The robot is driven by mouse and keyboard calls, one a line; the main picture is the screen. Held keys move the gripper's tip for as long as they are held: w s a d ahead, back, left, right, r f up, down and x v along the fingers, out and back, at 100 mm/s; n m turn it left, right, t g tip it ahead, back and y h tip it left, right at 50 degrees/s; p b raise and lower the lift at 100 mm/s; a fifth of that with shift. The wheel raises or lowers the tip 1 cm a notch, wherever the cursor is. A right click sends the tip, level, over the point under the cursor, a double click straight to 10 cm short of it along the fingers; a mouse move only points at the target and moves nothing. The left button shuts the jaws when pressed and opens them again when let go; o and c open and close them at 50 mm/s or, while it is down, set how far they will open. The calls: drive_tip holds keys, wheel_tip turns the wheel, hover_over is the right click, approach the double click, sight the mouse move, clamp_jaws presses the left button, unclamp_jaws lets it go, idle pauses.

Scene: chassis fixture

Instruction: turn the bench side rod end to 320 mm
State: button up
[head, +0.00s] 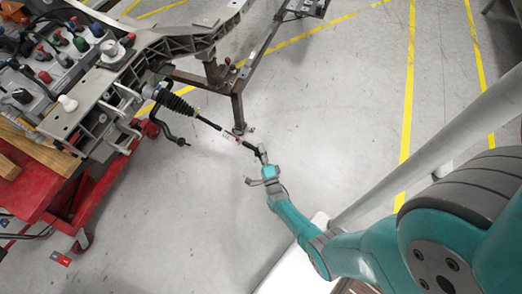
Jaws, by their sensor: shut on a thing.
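A steering rod runs from a black ribbed bellows (178,104) on the chassis fixture down and right to my gripper. Its thin rod (208,122) leads to the dark rod end (248,145) at the outer tip. My gripper (261,152) is shut on the rod end, with my teal arm reaching in from the lower right. The fingers hide part of the rod end. The view is too small to read any length or the thread.
The grey chassis fixture (175,45) has a dark metal leg (238,112) close behind the rod. A red bench cart (80,205) with tools stands at the left. A black curved bar (165,130) hangs below the bellows. Grey floor (180,230) is open below the rod.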

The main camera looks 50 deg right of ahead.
drive_tip(key=shift+a+r+n+t+h, duration=0.1)
drive_tip(key=shift+n+t+h, duration=0.35)
drive_tip(key=shift+h, duration=0.55)
idle(0.4)
drive_tip(key=o, duration=1.2)
drive_tip(key=shift+c, duration=0.2)
drive_tip(key=s+a+f, duration=0.1)
drive_tip(key=s+a, duration=0.7)
drive_tip(key=s, duration=0.4)
drive_tip(key=shift+s+a+f, duration=0.1)
